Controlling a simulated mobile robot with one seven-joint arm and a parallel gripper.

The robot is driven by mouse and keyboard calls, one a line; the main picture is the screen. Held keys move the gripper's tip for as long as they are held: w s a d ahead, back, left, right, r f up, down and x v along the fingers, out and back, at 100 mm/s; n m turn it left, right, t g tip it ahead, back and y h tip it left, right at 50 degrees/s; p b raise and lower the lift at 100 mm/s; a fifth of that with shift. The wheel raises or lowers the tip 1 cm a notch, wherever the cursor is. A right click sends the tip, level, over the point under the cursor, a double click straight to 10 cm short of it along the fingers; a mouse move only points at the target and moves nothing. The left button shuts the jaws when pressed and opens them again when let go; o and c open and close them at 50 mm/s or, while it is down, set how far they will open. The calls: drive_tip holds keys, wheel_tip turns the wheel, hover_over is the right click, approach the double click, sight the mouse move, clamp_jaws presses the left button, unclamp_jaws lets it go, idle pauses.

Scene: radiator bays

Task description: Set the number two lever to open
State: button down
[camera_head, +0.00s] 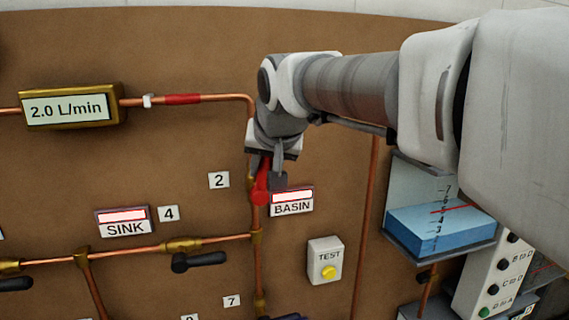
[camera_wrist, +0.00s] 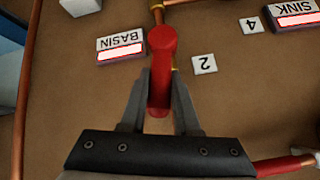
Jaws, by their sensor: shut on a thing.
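The number two lever is a red handle (camera_head: 261,186) on the vertical copper pipe, between the "2" label (camera_head: 219,180) and the BASIN sign (camera_head: 291,201). In the wrist view the red lever (camera_wrist: 161,50) lies in line with the pipe, its round hub at the top. My gripper (camera_head: 270,172) is shut on the lever, with one finger on each side of its handle in the wrist view (camera_wrist: 160,95). In the head view my fingers hide part of the handle.
A flow meter (camera_head: 68,106) reads 2.0 L/min at the upper left. A black lever (camera_head: 198,261) is near the "4" label (camera_head: 168,213) and SINK sign (camera_head: 124,221). A TEST box (camera_head: 325,260) with a yellow button and a blue-filled tank (camera_head: 440,228) are to the right.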

drive_tip(key=shift+s+a+r+n+t+h, duration=0.15)
drive_tip(key=shift+a+n+t+h, duration=0.15)
drive_tip(key=shift+a+n+h, duration=0.45)
drive_tip(key=shift+d+m+h, duration=0.15)
drive_tip(key=shift+m+h, duration=0.1)
drive_tip(key=c, duration=0.7)
unclamp_jaws()
drive_tip(key=shift+o, duration=0.2)
